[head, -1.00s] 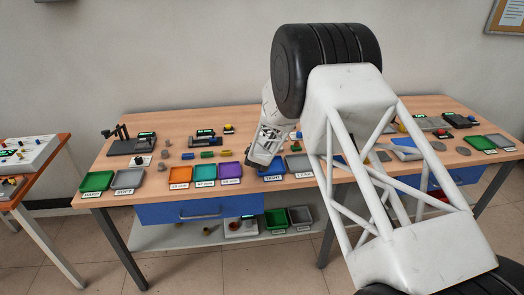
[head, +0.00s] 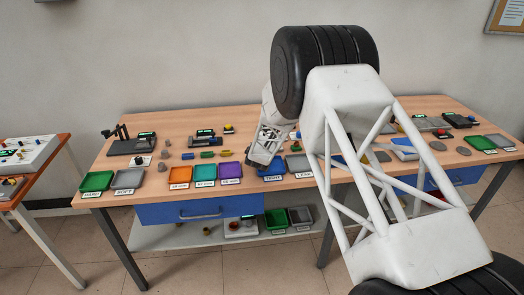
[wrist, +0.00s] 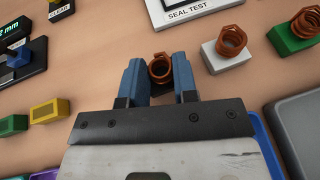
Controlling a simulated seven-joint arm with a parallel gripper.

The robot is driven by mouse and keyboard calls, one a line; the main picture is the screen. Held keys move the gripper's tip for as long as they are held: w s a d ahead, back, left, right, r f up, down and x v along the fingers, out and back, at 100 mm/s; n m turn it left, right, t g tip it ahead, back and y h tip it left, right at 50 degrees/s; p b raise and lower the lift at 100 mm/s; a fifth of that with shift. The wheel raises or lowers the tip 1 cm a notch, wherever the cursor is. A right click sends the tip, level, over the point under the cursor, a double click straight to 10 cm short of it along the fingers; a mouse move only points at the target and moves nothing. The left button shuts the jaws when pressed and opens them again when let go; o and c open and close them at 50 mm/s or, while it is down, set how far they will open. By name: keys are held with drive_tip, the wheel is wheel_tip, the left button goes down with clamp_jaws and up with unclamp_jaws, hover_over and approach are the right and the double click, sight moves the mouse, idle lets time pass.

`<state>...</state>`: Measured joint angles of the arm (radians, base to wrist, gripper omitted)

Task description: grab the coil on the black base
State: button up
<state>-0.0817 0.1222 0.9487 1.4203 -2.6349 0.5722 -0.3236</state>
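In the wrist view, a copper-coloured coil (wrist: 160,68) stands between the blue fingers of my gripper (wrist: 159,75). A dark base shows only in part below it, mostly hidden by the fingers. The fingers are apart, one on each side of the coil; I cannot tell if they touch it. Two similar coils stand to the right: one coil (wrist: 232,40) on a white base (wrist: 228,62) and one coil (wrist: 305,22) on a green base (wrist: 285,42). In the head view my gripper (head: 256,163) is low over the table, and the coil there is hidden.
A "SEAL TEST" panel (wrist: 178,12) lies beyond the coils. A yellow block (wrist: 48,111) and a green block (wrist: 12,125) lie to the left. In the head view, coloured trays such as the purple one (head: 229,170) line the front edge of the wooden table (head: 180,118).

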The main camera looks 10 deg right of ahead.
drive_tip(key=shift+c, duration=1.2)
drive_tip(key=shift+r, duration=0.1)
drive_tip(key=shift+r, duration=0.7)
wheel_tip(320, 180, up, 2)
drive_tip(key=shift+r, duration=0.15)
drive_tip(key=s, duration=1)
drive_tip(key=s+r, duration=0.1)
drive_tip(key=s, duration=0.5)
drive_tip(key=shift+d, duration=0.25)
drive_tip(key=shift+w+r, duration=0.1)
drive_tip(key=shift+w, duration=0.05)
